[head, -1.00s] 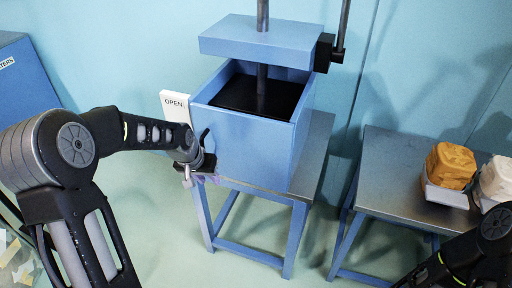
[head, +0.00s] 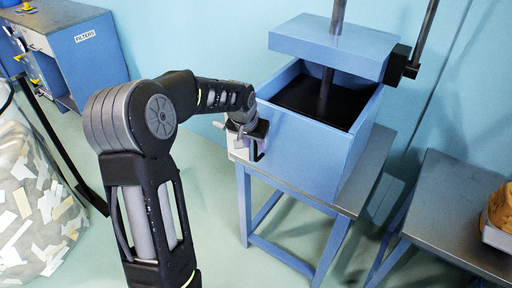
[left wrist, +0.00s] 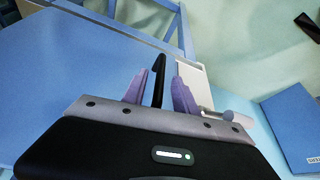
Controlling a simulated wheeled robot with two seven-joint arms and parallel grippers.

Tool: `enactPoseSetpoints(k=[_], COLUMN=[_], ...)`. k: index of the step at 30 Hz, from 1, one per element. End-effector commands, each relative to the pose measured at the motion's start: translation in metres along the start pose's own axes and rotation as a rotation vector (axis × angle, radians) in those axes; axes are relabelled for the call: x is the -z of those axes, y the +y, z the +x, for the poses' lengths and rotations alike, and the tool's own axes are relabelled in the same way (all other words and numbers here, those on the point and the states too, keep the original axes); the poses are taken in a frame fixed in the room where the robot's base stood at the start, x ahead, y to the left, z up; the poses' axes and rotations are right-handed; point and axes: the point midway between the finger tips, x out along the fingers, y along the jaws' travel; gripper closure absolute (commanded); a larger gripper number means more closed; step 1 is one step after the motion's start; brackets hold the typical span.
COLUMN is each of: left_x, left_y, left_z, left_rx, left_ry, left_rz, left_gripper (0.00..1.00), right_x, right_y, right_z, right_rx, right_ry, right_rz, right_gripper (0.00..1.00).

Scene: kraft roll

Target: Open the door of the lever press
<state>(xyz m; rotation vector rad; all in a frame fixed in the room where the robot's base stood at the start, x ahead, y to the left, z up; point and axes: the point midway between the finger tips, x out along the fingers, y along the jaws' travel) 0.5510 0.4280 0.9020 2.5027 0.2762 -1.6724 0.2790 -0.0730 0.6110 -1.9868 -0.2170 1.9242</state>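The lever press (head: 330,40) is a blue box with a black plate inside and a blue crossbar above. Its front face, the door (head: 310,155), stands upright against the box and looks shut. A black bar handle (left wrist: 158,78) sticks out from it; it also shows in the head view (head: 259,151). My left gripper (head: 250,142) is at the handle near the door's left side. In the left wrist view its purple fingers (left wrist: 160,88) are open on either side of the handle, with a small gap each side. My right gripper is out of view.
The press stands on a metal-topped blue table (head: 362,180). A second table (head: 450,215) with an orange lump (head: 501,207) is at right. A blue filters cabinet (head: 88,60) is back left, and a bag of scraps (head: 35,200) is lower left. The floor between is clear.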

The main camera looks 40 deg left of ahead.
Motion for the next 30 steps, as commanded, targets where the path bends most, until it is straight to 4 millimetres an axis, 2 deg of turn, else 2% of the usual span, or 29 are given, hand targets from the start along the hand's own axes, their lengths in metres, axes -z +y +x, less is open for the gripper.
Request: enactPoseSetpoints(k=[3, 6, 17, 27, 30], left_x=[-0.001, 0.0, 0.0, 0.0, 0.0], left_y=[0.0, 0.0, 0.0, 0.0, 0.0], left_z=[0.018, 0.028, 0.034, 0.034, 0.034], left_rx=[0.0, 0.0, 0.0, 0.0, 0.0], left_ry=[-0.003, -0.001, 0.001, 0.001, 0.0], left_rz=[0.0, 0.0, -0.001, -0.001, -0.001], left_gripper=[0.66, 0.66, 0.67, 0.94, 1.0], right_x=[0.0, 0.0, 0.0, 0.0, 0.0], right_y=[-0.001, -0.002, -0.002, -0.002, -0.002], right_z=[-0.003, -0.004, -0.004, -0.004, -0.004], right_rx=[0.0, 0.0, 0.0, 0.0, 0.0], right_ry=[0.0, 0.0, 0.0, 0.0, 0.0], right_rz=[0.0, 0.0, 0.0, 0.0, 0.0], right_gripper=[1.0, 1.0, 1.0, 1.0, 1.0])
